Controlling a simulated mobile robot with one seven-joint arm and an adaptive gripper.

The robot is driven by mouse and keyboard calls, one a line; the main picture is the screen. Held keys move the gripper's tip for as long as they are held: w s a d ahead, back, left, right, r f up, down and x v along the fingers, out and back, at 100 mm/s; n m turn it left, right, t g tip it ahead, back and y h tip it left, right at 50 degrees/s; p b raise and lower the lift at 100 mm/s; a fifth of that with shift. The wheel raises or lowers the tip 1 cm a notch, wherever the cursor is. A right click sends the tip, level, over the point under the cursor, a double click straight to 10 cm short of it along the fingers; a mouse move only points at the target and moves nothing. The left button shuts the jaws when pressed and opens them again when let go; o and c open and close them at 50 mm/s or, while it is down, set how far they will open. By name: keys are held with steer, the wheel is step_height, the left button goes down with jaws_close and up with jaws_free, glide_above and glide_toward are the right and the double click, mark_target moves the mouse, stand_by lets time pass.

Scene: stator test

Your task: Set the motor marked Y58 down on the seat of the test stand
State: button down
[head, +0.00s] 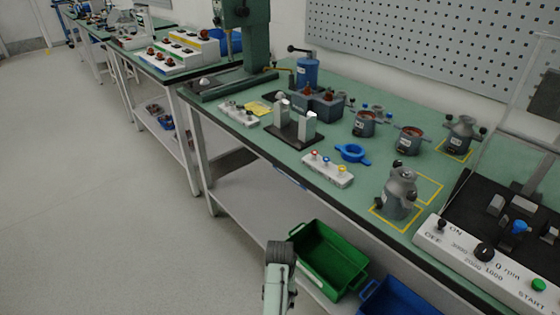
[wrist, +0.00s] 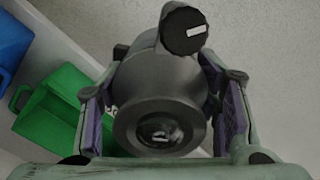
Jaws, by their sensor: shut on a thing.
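My gripper (wrist: 165,115) is shut on a dark grey motor (wrist: 160,85) in the wrist view, with a purple-padded finger on either side of it. The motor has a round end facing the camera and a black knob with a small white label; I cannot read Y58 on it. I cannot make out the held motor in the head view. The test stand (head: 490,262) is at the right of the head view, with a white control panel, a dark bed and grey blocks (head: 522,206). A clear cover (head: 510,150) stands raised over it. I cannot tell clearly which part is the seat.
Similar motors stand on the green bench: one (head: 400,192) near the stand, others (head: 408,140) behind. A yellow-outlined square (head: 430,188) looks mostly bare. A green bin (head: 312,264) and a blue bin (head: 385,300) are below the bench front. Open floor lies left.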

step_height(320, 180, down, 8)
steer(key=b, duration=0.6)
steer(key=shift+r, duration=0.2)
steer(key=shift+w+a, duration=0.1)
steer(key=shift+w, duration=0.05)
